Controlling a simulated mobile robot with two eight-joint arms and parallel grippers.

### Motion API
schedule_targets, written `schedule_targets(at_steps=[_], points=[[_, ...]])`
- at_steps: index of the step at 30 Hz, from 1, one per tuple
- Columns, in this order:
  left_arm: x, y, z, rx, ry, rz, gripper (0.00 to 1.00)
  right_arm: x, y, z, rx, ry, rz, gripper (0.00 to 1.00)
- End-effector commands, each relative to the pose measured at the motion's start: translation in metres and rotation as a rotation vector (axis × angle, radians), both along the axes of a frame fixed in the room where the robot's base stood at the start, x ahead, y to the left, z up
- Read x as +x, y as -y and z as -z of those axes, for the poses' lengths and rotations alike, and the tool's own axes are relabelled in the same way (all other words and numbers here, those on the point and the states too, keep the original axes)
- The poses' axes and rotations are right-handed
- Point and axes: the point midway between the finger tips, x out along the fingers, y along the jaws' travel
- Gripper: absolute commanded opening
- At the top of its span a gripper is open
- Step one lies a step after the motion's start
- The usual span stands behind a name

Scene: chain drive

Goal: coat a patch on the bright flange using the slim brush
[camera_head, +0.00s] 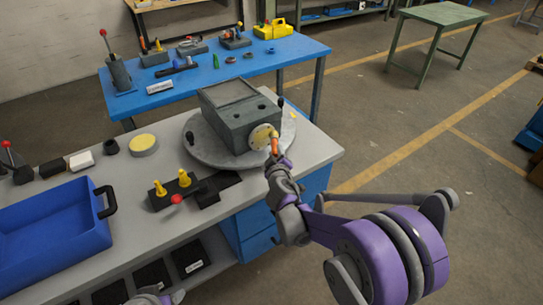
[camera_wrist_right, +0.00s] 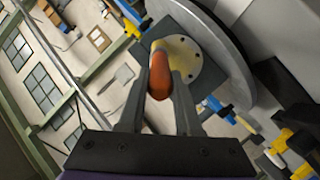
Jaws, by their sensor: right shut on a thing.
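The bright flange (camera_head: 262,137) is a pale cream disc with bolt holes on the front face of a dark grey gearbox housing (camera_head: 240,115). It also shows in the right wrist view (camera_wrist_right: 190,62). My right gripper (camera_head: 277,160) is shut on the slim brush, whose orange handle (camera_wrist_right: 160,78) sits between the two fingers (camera_wrist_right: 160,88). The brush's far end overlaps the flange's left part in the wrist view; I cannot tell whether it touches. Part of my left arm's end (camera_head: 155,296) shows at the bottom edge, its fingers unclear.
The housing stands on a round grey turntable (camera_head: 207,153) on the grey bench. A blue bin (camera_head: 50,235), a black fixture with yellow pegs (camera_head: 172,190) and a round yellow-topped pot (camera_head: 143,143) stand to the left. A blue table (camera_head: 215,68) with tools is behind. Open floor lies right.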

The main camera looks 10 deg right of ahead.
Motion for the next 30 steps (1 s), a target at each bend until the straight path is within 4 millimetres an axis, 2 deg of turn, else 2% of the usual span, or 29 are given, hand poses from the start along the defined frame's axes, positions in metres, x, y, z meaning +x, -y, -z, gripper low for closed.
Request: schedule_targets(at_steps=[7,18,26,30], points=[[0.002,0.000,-0.005,0.000,0.004,0.000,0.68,0.000,-0.005,-0.002,0.001,0.002,-0.003,0.00],[0.008,0.000,-0.018,0.000,0.015,0.000,0.68,-0.011,-0.035,-0.002,0.001,0.002,-0.005,0.00],[0.009,0.000,-0.020,0.000,0.016,0.000,0.68,-0.015,-0.042,-0.001,0.000,0.001,-0.003,0.00],[0.010,0.000,-0.023,0.000,0.019,0.000,0.68,-0.019,-0.053,-0.002,0.001,0.002,-0.005,0.00]])
